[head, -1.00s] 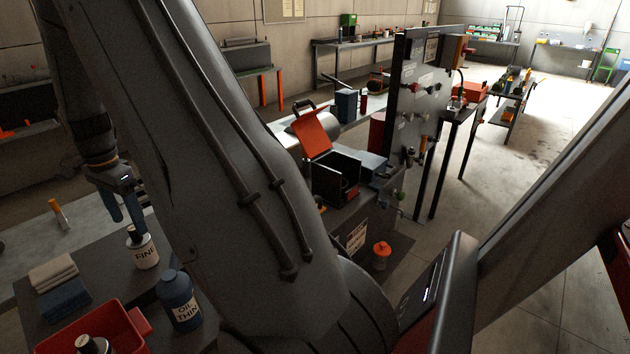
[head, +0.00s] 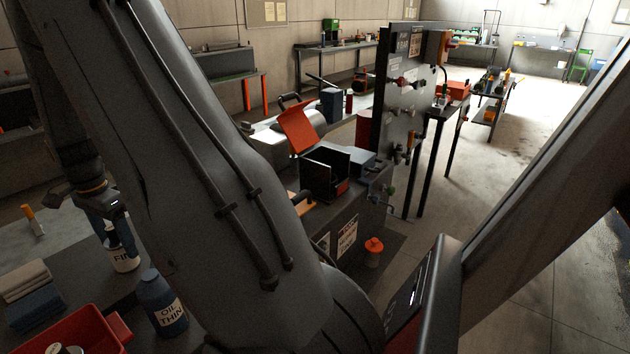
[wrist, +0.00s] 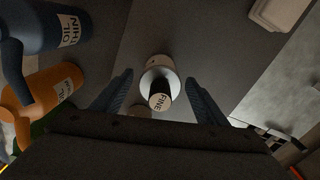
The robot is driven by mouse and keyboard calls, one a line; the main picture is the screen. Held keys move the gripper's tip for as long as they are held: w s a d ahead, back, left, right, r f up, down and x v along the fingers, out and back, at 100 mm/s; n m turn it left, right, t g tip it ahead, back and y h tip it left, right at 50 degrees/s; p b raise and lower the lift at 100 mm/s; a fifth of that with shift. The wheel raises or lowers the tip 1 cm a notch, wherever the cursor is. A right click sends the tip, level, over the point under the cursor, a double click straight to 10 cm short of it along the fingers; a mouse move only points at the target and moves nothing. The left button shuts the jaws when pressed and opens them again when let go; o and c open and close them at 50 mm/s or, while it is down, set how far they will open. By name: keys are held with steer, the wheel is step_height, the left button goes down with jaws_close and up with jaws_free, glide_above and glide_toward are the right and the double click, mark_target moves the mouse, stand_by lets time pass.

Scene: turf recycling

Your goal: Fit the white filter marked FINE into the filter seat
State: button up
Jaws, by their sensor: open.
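The white filter marked FINE (head: 124,261) stands upright on the dark bench at the left in the head view, its top partly hidden by my fingers. My gripper (head: 120,238) points down over it, fingers around its upper part. In the wrist view the filter (wrist: 157,74), with a dark neck and a FINE label on its end, lies between the two open fingers of my gripper (wrist: 159,80). Gaps show on both sides, so neither finger appears to touch it. I cannot make out the filter seat for sure.
A blue OIL THIN bottle (head: 163,302) stands close right of the filter. A red bin (head: 75,335) is in front, with folded cloths (head: 32,300) at the left. In the wrist view an orange container (wrist: 45,95) is at the left. A black box with an orange lid (head: 297,128) is farther back.

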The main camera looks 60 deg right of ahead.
mark_target(110, 228)
steer(key=c, duration=1.2)
steer(key=shift+r+p, duration=1.35)
steer(key=shift+r, duration=0.7)
steer(key=shift+c, duration=0.2)
